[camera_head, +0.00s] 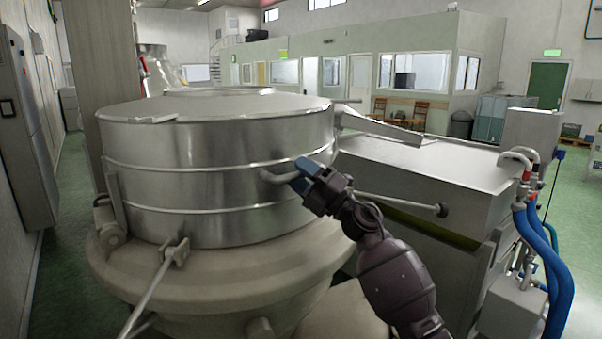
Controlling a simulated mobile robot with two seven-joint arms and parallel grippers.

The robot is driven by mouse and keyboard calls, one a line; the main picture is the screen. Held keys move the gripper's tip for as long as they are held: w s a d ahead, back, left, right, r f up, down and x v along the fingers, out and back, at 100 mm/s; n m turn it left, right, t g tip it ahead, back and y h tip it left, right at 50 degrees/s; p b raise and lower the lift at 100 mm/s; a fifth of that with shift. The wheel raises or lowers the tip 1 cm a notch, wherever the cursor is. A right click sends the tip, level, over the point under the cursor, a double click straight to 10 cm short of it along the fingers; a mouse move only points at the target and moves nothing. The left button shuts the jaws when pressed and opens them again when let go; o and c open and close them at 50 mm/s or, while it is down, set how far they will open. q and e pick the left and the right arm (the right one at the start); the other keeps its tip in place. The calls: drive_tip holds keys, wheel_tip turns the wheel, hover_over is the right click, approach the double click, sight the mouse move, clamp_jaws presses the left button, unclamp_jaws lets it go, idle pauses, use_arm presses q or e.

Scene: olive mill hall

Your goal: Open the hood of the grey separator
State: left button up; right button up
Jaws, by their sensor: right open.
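The grey separator stands in front of me, with a round, ribbed metal hood (200,185) on a wide, pale base (215,285). The hood's flat top looks level and the hood sits down on the base. A bent grey handle (272,177) sticks out from the hood's front right side. My right gripper (301,174), with blue fingers, is open at the right end of this handle. I cannot tell whether the fingers touch it or surround it. My left gripper is not in view.
A thin rod (153,293) with a clamp stands out at the base's front left. A large grey machine (430,175) lies close on the right, with blue hoses (555,270) at its end. A grey cabinet (25,135) lines the left wall. Green floor (70,215) shows between.

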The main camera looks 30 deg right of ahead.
drive_tip(key=shift+c, duration=0.2)
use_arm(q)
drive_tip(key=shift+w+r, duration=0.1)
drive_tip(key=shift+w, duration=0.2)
use_arm(e)
clamp_jaws()
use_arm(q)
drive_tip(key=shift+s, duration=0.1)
use_arm(e)
drive_tip(key=shift+r, duration=0.15)
